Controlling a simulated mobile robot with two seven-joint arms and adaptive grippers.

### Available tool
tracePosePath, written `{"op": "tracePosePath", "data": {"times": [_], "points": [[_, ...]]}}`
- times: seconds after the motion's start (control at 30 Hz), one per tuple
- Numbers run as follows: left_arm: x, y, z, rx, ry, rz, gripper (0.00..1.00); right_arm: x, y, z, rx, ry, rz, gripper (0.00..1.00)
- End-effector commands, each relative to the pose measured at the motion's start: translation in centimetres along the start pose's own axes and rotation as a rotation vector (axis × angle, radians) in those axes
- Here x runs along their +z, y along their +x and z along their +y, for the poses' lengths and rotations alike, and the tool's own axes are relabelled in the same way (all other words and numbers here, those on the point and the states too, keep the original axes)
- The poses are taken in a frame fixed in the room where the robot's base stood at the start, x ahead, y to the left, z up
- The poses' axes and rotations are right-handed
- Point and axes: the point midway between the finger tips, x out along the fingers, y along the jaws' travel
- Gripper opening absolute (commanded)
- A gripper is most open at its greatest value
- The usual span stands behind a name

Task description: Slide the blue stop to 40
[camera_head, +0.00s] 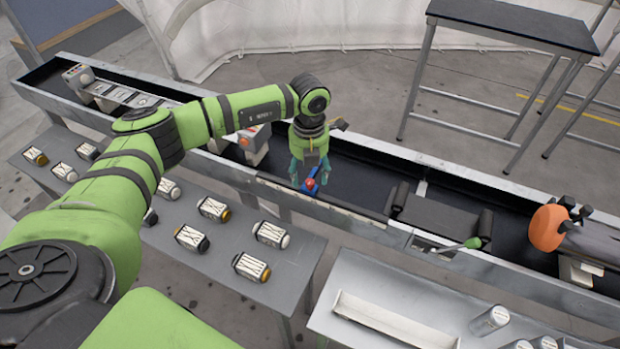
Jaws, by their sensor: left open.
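The blue stop (310,186) sits at the near rail of the long trough, with a small red part on top. My left gripper (309,176) points down right over it, its fingers around or beside the stop; I cannot tell if they touch it. The gripper is open. A scale strip (315,205) runs along the near rail by the stop, but its numbers are too small to read, so the 40 mark cannot be made out. My right gripper is not in view.
Several canisters (272,234) lie on the grey table (215,268) in front. A roller unit (438,214) with a green-knobbed lever (472,243) sits right of the stop. An orange disc (548,228) is further right. A dark-topped table (515,22) stands behind.

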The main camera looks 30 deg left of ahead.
Motion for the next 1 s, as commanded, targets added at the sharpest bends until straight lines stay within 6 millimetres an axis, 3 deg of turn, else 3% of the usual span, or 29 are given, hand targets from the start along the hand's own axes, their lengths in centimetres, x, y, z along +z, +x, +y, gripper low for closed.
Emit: {"op": "tracePosePath", "data": {"times": [0.3,0.63,0.8,1.0], "points": [[-0.1,3.9,-0.1,-0.004,0.001,0.002,0.63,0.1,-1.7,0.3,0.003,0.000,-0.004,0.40],[0.0,4.5,-0.2,-0.005,0.002,-0.001,0.63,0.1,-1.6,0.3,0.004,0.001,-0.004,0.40],[0.0,4.5,-0.2,-0.005,0.003,0.000,0.00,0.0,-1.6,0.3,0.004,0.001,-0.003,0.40],[-0.1,4.5,-0.4,-0.005,0.006,0.001,0.00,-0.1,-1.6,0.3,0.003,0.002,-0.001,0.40]]}}
